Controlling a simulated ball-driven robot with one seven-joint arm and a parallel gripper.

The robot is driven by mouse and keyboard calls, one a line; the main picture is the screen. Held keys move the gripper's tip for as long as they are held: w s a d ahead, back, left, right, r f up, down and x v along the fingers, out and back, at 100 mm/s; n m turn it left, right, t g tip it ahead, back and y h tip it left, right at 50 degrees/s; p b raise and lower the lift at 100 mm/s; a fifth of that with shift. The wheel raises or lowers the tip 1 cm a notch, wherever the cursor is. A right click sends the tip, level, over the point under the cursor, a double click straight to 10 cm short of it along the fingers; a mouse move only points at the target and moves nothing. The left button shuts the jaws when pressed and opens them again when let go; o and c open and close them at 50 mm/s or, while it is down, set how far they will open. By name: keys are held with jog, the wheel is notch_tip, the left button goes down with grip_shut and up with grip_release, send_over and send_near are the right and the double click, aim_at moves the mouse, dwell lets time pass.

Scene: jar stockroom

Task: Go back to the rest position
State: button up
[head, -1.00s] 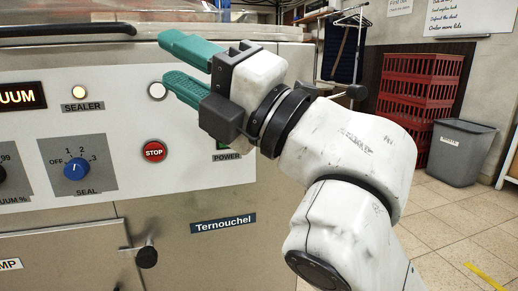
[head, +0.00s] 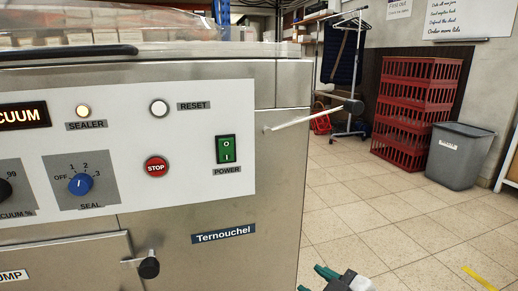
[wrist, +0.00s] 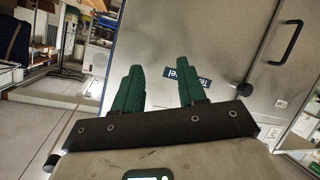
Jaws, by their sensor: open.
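My gripper (head: 322,278) shows only in part at the bottom edge of the head view, low in front of the machine's right corner. In the wrist view my gripper (wrist: 158,82) has its two green fingers apart with nothing between them. The vacuum sealing machine (head: 180,70) fills the left of the head view, with its blue seal knob (head: 80,184), red stop button (head: 156,167), white reset button (head: 159,108) and green power switch (head: 226,149). In the wrist view the machine's front (wrist: 225,40) appears turned over beyond the fingers, with its name label (wrist: 187,78) near the right finger.
A lever with a dark knob (head: 354,106) sticks out from the machine's right side. Red stacked crates (head: 415,105) and a grey bin (head: 458,155) stand at the back right. A clothes rail (head: 350,75) stands behind. The tiled floor (head: 375,210) between is clear.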

jog(key=s+d+f+m+g+h+p, duration=0.1)
jog(key=s+d+f+m+g+h, duration=0.15)
jog(key=s+d+f, duration=0.4)
jog(key=s+d+f+m+g+h, duration=0.1)
jog(key=s+d+f+m+g, duration=0.25)
jog(key=s+f, duration=0.6)
jog(key=s+d+f+m+g+h+p, duration=0.1)
jog(key=s+d+f+m+g, duration=0.25)
jog(key=s, duration=0.45)
jog(key=s+d+f+m+g+h, duration=0.2)
jog(key=s+d+f, duration=0.15)
jog(key=s, duration=0.45)
notch_tip(320, 180, up, 37)
jog(key=p, duration=3.8)
jog(key=shift+w+a, duration=0.3)
jog(key=shift+a, duration=0.05)
jog(key=shift+r+t+y, duration=0.1)
jog(key=shift+t+y, duration=0.15)
